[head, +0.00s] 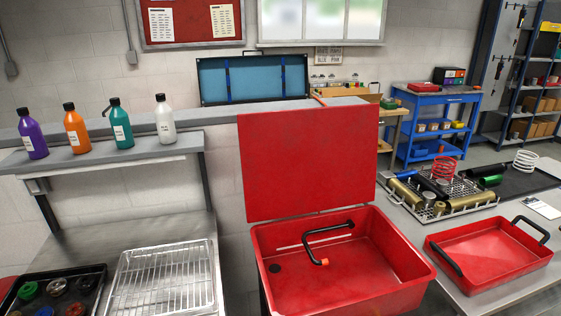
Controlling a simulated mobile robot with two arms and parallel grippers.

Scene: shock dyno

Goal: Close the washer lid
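The red parts washer (345,285) stands in the lower middle of the head view. Its basin is open and shows a black spout with an orange tip (328,246) and a dark round drain. The red washer lid (308,160) stands raised and nearly upright along the back edge of the basin, its flat inner face toward me. Neither of my grippers shows in this view.
Left of the washer are a wire rack tray (165,280) and a black tray (60,290) of small parts. Several bottles stand on a grey shelf (100,150) above. Right is a bench with a red handled tray (490,252) and a grid tray (440,200) of shock parts.

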